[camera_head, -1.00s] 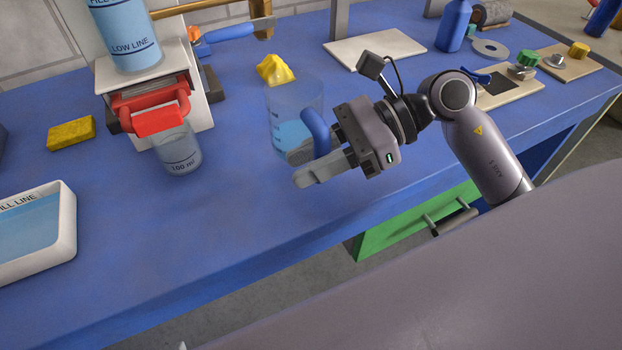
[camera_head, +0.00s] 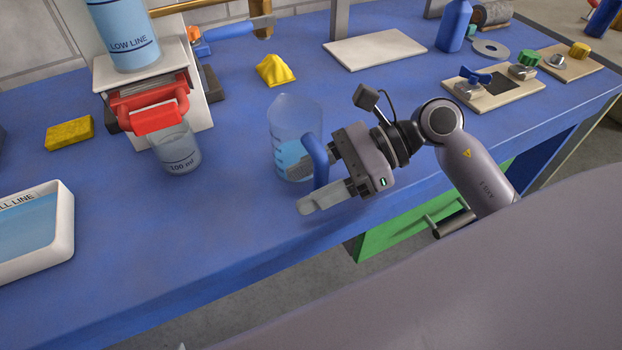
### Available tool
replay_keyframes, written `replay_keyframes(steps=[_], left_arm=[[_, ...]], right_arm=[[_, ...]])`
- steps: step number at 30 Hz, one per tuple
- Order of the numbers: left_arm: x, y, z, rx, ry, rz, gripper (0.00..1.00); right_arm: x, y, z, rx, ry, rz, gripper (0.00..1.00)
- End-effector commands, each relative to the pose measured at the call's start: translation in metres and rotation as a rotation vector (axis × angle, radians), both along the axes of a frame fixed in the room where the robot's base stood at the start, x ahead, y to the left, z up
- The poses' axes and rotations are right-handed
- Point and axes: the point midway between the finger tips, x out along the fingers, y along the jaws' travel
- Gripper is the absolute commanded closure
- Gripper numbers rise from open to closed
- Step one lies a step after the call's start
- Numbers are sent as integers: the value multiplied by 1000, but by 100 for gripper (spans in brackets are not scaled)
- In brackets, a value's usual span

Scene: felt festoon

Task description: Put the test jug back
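The clear jug (camera_head: 291,135) has a blue handle (camera_head: 316,158) on its right side and blue liquid low inside. It is upright at the middle of the blue bench. My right gripper (camera_head: 322,195) is at the jug's right side, its fingers shut on the blue handle. The handle hides part of the far finger. I cannot tell whether the jug's base touches the bench. A small clear beaker marked 100 ml (camera_head: 179,154) stands under the red-fronted dispenser (camera_head: 150,108) at the left. My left gripper is not in view.
A white plate (camera_head: 375,49) and a board with a blue-handled clamp (camera_head: 492,91) lie farther right. A white tray (camera_head: 62,235) and yellow sponge (camera_head: 70,133) are at the left. The front-centre bench (camera_head: 200,240) is clear.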

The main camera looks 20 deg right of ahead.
Motion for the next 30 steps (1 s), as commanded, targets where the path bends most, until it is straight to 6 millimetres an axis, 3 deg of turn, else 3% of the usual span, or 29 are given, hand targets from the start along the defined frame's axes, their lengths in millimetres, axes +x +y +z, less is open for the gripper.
replay_keyframes(steps=[7, 21, 30], left_arm=[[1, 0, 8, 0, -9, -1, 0], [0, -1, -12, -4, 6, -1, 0], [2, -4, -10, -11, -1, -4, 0]], right_arm=[[0, 0, 6, 1, -1, -1, 47], [-14, -84, 36, -3, 0, -2, 47], [-18, -109, 48, 0, 1, 0, 47]])
